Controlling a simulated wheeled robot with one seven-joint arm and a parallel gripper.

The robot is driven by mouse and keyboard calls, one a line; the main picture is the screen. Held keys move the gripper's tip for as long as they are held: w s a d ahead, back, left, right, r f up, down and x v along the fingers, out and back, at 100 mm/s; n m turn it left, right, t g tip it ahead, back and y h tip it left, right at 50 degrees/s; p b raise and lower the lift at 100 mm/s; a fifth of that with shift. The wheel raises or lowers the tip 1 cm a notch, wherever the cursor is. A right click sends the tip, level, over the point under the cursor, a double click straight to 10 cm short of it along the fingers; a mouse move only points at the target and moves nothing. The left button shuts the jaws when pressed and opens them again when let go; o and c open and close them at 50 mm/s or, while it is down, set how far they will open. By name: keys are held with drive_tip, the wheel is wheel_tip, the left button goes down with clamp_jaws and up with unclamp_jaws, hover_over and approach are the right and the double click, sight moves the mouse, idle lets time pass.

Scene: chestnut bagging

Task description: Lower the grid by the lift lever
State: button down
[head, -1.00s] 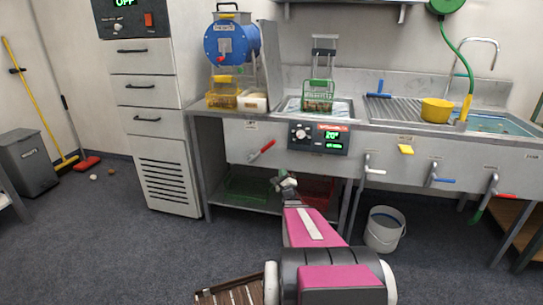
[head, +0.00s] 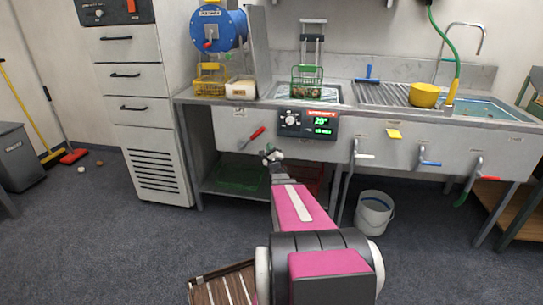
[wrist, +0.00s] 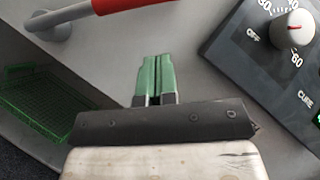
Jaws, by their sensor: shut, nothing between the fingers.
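The lift lever, with a red grip (head: 257,133), sticks out of the bench front left of the control panel. Its red grip (wrist: 130,3) and grey pivot (wrist: 50,24) cross the top left of the wrist view. My gripper (head: 272,154) is just below and right of the lever, apart from it. In the wrist view my gripper (wrist: 154,78) has its green fingertips together and empty. A green wire basket (head: 306,82), which may be the grid, hangs on a lift frame (head: 312,40) over the water basin (head: 336,94), with brown contents.
The control panel (head: 307,124) with its dial sits right of the lever; the dial (wrist: 292,28) is close in the wrist view. Other handles, such as the white one (head: 364,156), line the front. A bucket (head: 374,213) stands on the floor. A green crate (head: 240,178) is on the lower shelf.

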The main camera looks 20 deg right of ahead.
sight(252, 138)
drive_tip(key=shift+w+a+r, duration=0.25)
drive_tip(key=shift+w+r, duration=0.4)
drive_tip(key=shift+w, duration=0.05)
drive_tip(key=shift+w+a+r, duration=0.25)
drive_tip(key=shift+w+r, duration=0.35)
drive_tip(key=shift+w, duration=0.15)
drive_tip(key=shift+w+a+r, duration=0.25)
drive_tip(key=shift+w+r, duration=0.4)
drive_tip(key=shift+w, duration=0.05)
